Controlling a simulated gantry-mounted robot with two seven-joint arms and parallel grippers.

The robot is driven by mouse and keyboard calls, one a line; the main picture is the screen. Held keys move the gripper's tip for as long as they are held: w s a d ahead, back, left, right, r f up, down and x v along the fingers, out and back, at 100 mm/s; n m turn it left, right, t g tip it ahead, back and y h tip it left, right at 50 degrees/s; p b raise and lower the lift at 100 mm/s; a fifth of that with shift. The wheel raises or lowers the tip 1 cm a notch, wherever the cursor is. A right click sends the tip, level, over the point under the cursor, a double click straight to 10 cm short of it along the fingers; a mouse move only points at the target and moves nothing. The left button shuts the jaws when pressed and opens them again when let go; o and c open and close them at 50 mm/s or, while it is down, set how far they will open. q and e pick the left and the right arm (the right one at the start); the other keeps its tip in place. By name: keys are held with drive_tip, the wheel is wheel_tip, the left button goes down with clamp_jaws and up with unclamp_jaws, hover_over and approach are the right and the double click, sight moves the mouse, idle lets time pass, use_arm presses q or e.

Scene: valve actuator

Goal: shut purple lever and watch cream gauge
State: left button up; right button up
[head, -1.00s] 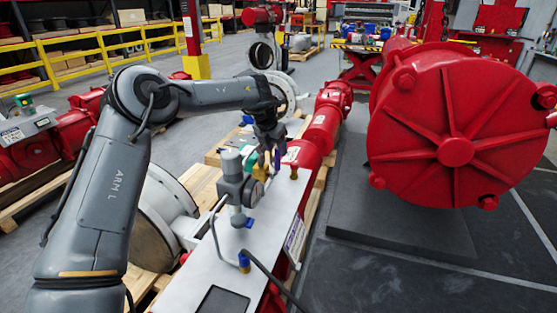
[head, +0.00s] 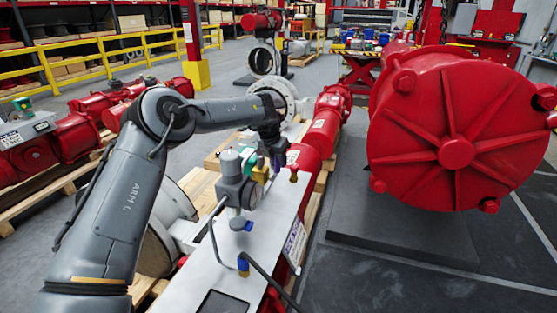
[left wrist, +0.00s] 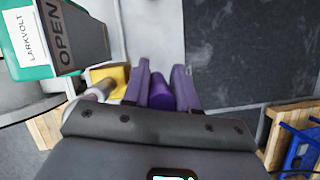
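My left gripper (head: 275,158) reaches down over the far end of the white panel in the head view. In the left wrist view its two dark purplish fingers (left wrist: 162,85) stand apart. A purple lever-like piece (left wrist: 161,96) lies between them, and I cannot tell whether they press on it. Most of the lever is hidden by the gripper in the head view. A small round gauge (head: 252,194) sits on a grey regulator (head: 230,175), nearer than the gripper; its reading is too small to tell. My right gripper is not in view.
A green box (left wrist: 62,40) labelled "OPEN" and a yellow piece (left wrist: 108,78) are close left of the fingers. The white panel (head: 270,225) carries a blue fitting and hose. A large red flanged housing (head: 455,150) stands right, with clear dark floor before it.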

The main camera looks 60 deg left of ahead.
use_arm(q)
clamp_jaws()
drive_tip(key=g+h+p, duration=0.1)
drive_tip(key=p, duration=0.1)
drive_tip(key=w+a+g+p, duration=0.1)
drive_tip(key=p, duration=0.2)
drive_tip(key=shift+w+a+f+h, duration=0.2)
drive_tip(key=shift+f+h, duration=0.05)
drive_tip(key=shift+h, duration=0.15)
drive_tip(key=shift+r, duration=0.1)
drive_tip(key=o, duration=0.6)
unclamp_jaws()
